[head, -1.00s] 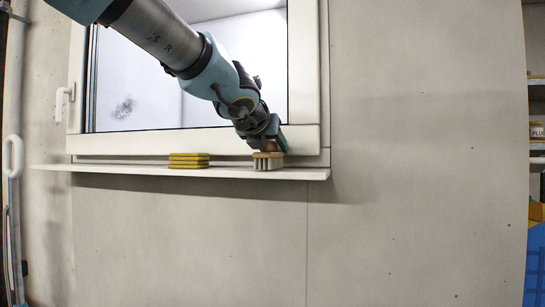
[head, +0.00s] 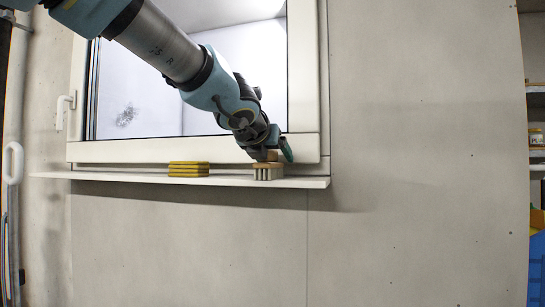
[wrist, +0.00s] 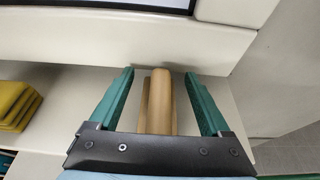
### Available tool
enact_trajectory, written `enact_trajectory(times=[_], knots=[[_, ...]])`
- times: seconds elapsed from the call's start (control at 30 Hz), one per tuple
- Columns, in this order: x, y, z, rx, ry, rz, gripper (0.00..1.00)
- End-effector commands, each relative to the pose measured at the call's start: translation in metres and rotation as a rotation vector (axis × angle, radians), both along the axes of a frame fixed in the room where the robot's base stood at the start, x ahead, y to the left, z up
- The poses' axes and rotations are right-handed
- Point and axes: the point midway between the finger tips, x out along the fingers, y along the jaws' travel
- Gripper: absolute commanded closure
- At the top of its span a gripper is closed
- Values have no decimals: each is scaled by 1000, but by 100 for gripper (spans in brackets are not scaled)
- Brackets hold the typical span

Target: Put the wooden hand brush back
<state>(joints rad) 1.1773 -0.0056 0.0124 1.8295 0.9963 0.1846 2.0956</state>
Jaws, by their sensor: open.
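The wooden hand brush (head: 268,172) stands on the window sill (head: 110,177) near its right end, bristles down. In the wrist view the brush (wrist: 158,103) shows as a light wooden piece between the two green fingers. My gripper (wrist: 160,90) is open, with a gap on each side of the wood. In the head view my gripper (head: 279,155) is right at the top of the brush and hides part of it.
A stack of yellow sponge-like pads (head: 188,169) lies on the sill to the left of the brush; the pads also show in the wrist view (wrist: 14,105). The window frame (head: 200,150) rises right behind the sill. A shelf (head: 537,120) stands at the far right.

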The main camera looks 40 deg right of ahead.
Motion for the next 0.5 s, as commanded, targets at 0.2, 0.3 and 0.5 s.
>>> enact_trajectory(times=[0.2, 0.3, 0.5], knots=[[-14, 22, 14, -3, -1, 0, 19], [-25, 39, 22, -4, -1, -1, 19], [-46, 71, 35, -3, -1, -2, 19]])
